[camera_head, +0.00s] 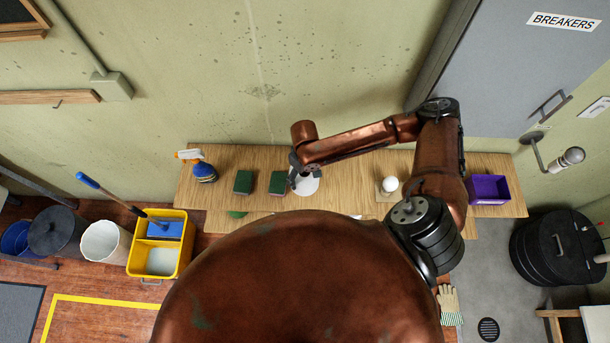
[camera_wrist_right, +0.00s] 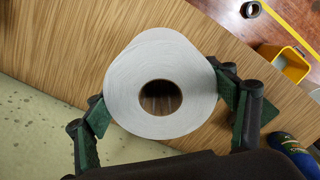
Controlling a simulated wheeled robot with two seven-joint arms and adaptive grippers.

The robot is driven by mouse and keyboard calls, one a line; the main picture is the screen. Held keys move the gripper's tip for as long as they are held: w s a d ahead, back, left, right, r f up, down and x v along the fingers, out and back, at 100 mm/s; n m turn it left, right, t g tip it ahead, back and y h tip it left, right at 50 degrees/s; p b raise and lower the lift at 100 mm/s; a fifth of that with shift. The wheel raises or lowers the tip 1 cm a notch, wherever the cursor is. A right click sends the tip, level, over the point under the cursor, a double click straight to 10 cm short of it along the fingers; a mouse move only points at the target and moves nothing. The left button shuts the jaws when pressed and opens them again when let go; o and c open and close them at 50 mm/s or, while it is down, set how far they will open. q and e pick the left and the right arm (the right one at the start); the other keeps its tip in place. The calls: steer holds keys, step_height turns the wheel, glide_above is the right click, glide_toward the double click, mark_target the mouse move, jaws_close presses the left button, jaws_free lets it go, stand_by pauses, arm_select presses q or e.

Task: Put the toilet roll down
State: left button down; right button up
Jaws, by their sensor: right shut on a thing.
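The white toilet roll (camera_wrist_right: 130,85) sits between the two fingers of my right gripper (camera_wrist_right: 165,100) in the right wrist view, its round end and hollow core facing the camera. The fingers are shut on its sides. In the head view the roll (camera_head: 307,185) shows at the wooden table, partly behind my right gripper (camera_head: 294,178). Whether its underside touches the tabletop (camera_head: 340,200) I cannot tell. My left gripper is not in view.
Two green boxes (camera_head: 277,183) and a blue spray bottle (camera_head: 204,172) stand left of the roll. A white ball (camera_head: 390,184) on a small base and a purple bin (camera_head: 488,189) are to the right. Bare tabletop lies between roll and ball.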

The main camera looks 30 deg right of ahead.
steer(key=shift+w+d+f, duration=0.2)
steer(key=shift+w+f, duration=0.1)
steer(key=shift+f, duration=0.2)
steer(key=f, duration=0.2)
steer(key=f+p, duration=0.1)
steer(key=shift+w+d+f, duration=0.15)
steer(key=shift+d+f, duration=0.05)
steer(key=shift+f, duration=0.4)
steer(key=shift+s+r, duration=0.1)
steer(key=shift+s, duration=0.2)
steer(key=shift+w+f, duration=0.1)
steer(key=shift+f, duration=0.1)
steer(key=o, duration=1)
steer(key=shift+w, duration=0.1)
steer(key=shift+o, duration=0.8)
arm_select(q)
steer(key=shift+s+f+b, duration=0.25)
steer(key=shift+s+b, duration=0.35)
steer(key=shift+b, duration=0.2)
arm_select(e)
step_height(320, 180, up, 12)
steer(key=shift+r, duration=0.2)
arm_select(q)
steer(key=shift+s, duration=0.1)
arm_select(e)
steer(key=shift+f, duration=0.1)
